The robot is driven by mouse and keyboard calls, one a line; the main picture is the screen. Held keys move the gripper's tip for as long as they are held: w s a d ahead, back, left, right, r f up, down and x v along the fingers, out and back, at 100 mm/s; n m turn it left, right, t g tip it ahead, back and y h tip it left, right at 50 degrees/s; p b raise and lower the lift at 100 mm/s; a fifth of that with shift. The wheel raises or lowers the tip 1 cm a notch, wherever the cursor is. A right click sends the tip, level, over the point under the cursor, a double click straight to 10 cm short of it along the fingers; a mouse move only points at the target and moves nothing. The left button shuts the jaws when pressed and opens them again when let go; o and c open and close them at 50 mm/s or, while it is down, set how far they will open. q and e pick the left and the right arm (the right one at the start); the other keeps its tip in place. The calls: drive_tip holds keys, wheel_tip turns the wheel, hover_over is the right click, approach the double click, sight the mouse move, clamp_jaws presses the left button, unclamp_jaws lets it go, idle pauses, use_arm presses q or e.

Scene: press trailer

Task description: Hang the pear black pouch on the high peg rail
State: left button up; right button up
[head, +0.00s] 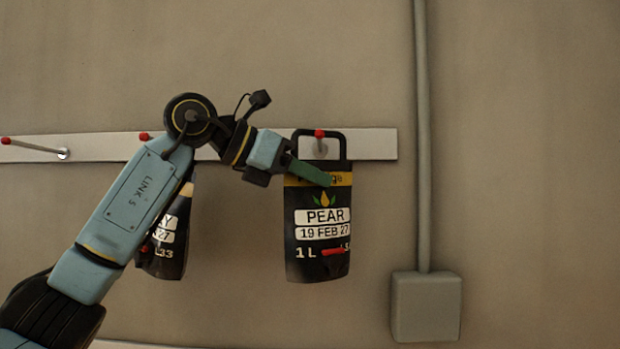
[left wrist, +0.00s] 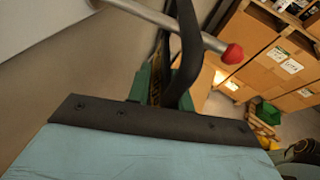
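The pear black pouch (head: 318,262) hangs upright at the right end of the upper white peg rail (head: 375,144). Its label reads PEAR, 19 FEB 27. Its black loop handle (head: 341,145) surrounds a red-tipped peg (head: 320,133), and the red tip shows in front of the loop's top bar. In the left wrist view the handle (left wrist: 187,45) crosses the peg (left wrist: 212,43) behind its red tip. My left gripper (head: 312,173) has its green fingers shut on the pouch's top band, just below the handle. My right gripper is in neither view.
Another black pouch (head: 168,245) hangs left of the pear pouch, partly behind my left arm. A free red-tipped peg (head: 35,147) is at the far left. A grey conduit (head: 422,130) and box (head: 426,307) stand to the right. Cardboard boxes (left wrist: 275,65) show in the left wrist view.

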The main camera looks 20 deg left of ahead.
use_arm(q)
drive_tip(key=o, duration=0.4)
drive_tip(key=shift+s, duration=0.1)
drive_tip(key=shift+c, duration=0.2)
drive_tip(key=shift+f, duration=0.25)
drive_tip(key=b+v, duration=0.2)
drive_tip(key=v, duration=1.1)
drive_tip(key=shift+a+r+b, duration=0.2)
drive_tip(key=shift+r+b, duration=0.1)
drive_tip(key=shift+b, duration=0.05)
